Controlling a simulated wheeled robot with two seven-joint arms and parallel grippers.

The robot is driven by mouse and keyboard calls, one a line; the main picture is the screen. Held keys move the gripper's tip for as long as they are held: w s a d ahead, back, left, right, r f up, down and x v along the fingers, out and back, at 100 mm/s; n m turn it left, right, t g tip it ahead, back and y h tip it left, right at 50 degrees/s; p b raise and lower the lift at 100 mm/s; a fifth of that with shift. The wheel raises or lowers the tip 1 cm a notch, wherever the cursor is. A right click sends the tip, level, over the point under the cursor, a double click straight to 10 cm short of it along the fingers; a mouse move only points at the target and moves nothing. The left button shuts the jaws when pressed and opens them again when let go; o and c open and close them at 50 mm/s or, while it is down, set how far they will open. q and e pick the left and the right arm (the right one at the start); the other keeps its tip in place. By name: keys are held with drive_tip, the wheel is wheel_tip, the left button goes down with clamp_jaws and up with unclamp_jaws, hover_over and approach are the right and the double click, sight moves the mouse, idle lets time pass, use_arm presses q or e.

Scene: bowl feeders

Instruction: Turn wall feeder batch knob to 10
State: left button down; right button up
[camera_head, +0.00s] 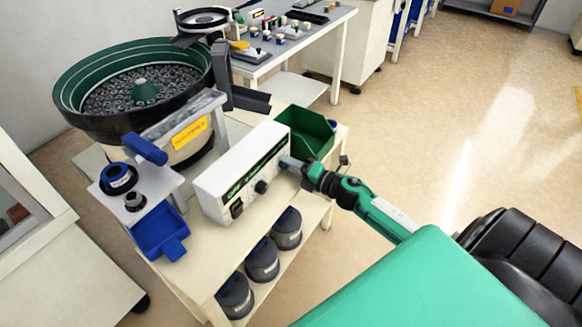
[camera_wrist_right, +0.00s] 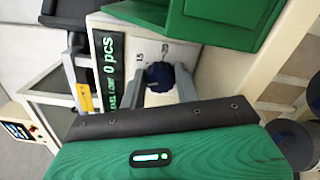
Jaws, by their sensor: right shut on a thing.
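The white control box (camera_head: 232,160) of the wall feeder stands on the cream table in the head view. In the right wrist view its display (camera_wrist_right: 110,75) reads "0 pcs", with further text partly readable. A dark blue knob (camera_wrist_right: 160,75) sits on the panel beside the display. My right gripper (camera_head: 287,162) is at the right end of the box front. In the wrist view its grey fingers (camera_wrist_right: 161,88) are on both sides of the knob, shut on it. In the head view the gripper hides this knob. My left gripper is not in view.
A second dark knob (camera_head: 261,187) and a black switch (camera_head: 237,209) are on the box front. A green bin (camera_head: 305,132) stands close behind the gripper. The bowl feeder (camera_head: 135,90) is behind the box. Open floor lies to the right.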

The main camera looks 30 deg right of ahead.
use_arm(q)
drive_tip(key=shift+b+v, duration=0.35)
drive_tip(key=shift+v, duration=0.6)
use_arm(e)
drive_tip(key=shift+a+n, duration=0.1)
drive_tip(key=shift+n, duration=0.9)
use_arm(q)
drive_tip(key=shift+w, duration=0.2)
use_arm(e)
drive_tip(key=o, duration=1)
drive_tip(key=shift+s+d+f, duration=0.1)
drive_tip(key=shift+s+d, duration=0.15)
drive_tip(key=shift+s, duration=0.3)
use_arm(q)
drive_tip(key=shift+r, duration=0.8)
use_arm(e)
drive_tip(key=v, duration=1.2)
drive_tip(key=shift+s+d, duration=0.2)
drive_tip(key=shift+s, duration=0.1)
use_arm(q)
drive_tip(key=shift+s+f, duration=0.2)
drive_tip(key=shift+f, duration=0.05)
